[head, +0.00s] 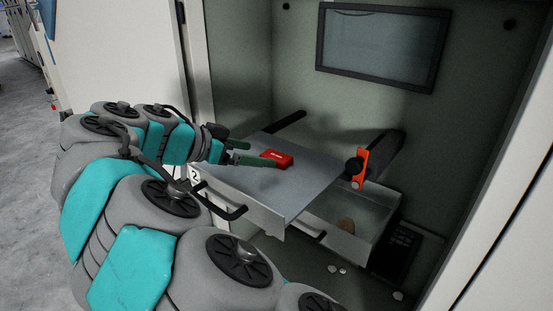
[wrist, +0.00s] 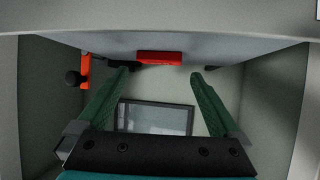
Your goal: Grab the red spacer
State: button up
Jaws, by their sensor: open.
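The red spacer (head: 278,157) is a small block with faint white marking, lying on the flat grey top of the pulled-out upper drawer (head: 250,205). My gripper (head: 252,153) is open at the spacer's left, with its green fingers low over the drawer; one finger partly overlaps the spacer's near side in the head view. In the wrist view, which looks upside down, the spacer (wrist: 160,57) shows at the top centre. It lies in line with the gap between the spread fingertips (wrist: 160,74) and slightly beyond them. Nothing is held.
An orange bracket with a black cylinder (head: 363,166) stands right of the drawer. A lower drawer (head: 345,240) is also open, with a brownish item inside. A dark-framed panel (head: 383,46) is on the cabinet's back wall. Cabinet walls close in on both sides.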

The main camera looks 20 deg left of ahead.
aim_at(275, 156)
jog(key=x, duration=0.5)
jog(key=shift+c, duration=0.2)
jog(key=c, duration=1)
jog(key=shift+o, duration=0.2)
jog(key=shift+r, duration=0.1)
